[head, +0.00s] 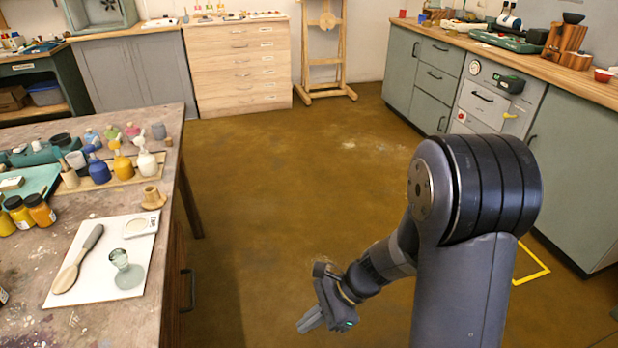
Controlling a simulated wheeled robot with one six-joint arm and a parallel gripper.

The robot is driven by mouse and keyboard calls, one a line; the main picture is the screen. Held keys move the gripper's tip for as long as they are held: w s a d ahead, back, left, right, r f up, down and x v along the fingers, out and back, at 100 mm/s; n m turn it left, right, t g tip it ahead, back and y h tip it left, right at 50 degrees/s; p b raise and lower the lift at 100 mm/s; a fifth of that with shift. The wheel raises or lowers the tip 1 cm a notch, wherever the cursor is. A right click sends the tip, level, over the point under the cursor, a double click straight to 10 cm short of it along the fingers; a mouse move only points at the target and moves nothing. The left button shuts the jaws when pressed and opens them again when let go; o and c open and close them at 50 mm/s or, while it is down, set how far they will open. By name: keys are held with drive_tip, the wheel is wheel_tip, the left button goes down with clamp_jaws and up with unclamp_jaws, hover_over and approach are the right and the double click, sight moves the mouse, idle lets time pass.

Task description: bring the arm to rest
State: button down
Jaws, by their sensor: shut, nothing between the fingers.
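My gripper (312,322) is in the lower middle of the head view, over the brown floor and to the right of the pigment table (70,240). It is shut, with nothing between the fingers, and points down and to the left. It is apart from the table. My arm is bent, with its large dark joint at the right of the view.
On the table are a white board (85,285) with a wooden paddle (75,262) and a glass piece (125,268), plus several bottles. A wooden drawer chest (240,72) and an easel (325,60) stand behind. Green cabinets (570,160) line the right. Middle floor is clear.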

drive_tip(key=w+d, duration=0.2)
drive_tip(key=d, duration=0.5)
drive_tip(key=shift+s, duration=0.1)
